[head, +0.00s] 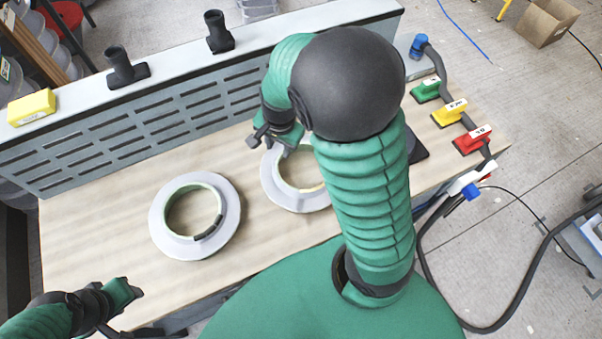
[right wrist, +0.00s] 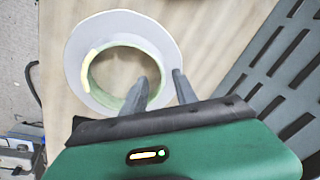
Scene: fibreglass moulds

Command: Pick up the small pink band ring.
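No pink band ring can be made out in either view. Two pale grey ring moulds with greenish inner walls lie flat on the table: the left mould (head: 163,228), with a dark strip on its inner rim, and the right mould (head: 276,191), partly hidden by my right arm. My right gripper (head: 274,139) is just beyond the right mould. In the right wrist view its two fingers (right wrist: 161,78) are apart and empty, over the near edge of a mould (right wrist: 84,51) with a cream strip. My left gripper (head: 128,291) is low at left; its finger gap is unclear.
A slotted grey panel (head: 140,127) runs along the table's back, with black holders (head: 122,68) and a yellow block (head: 31,107) on top. Green, yellow and red handled tools (head: 470,140) sit at right. Bare wooden tabletop (head: 90,230) is left of the moulds.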

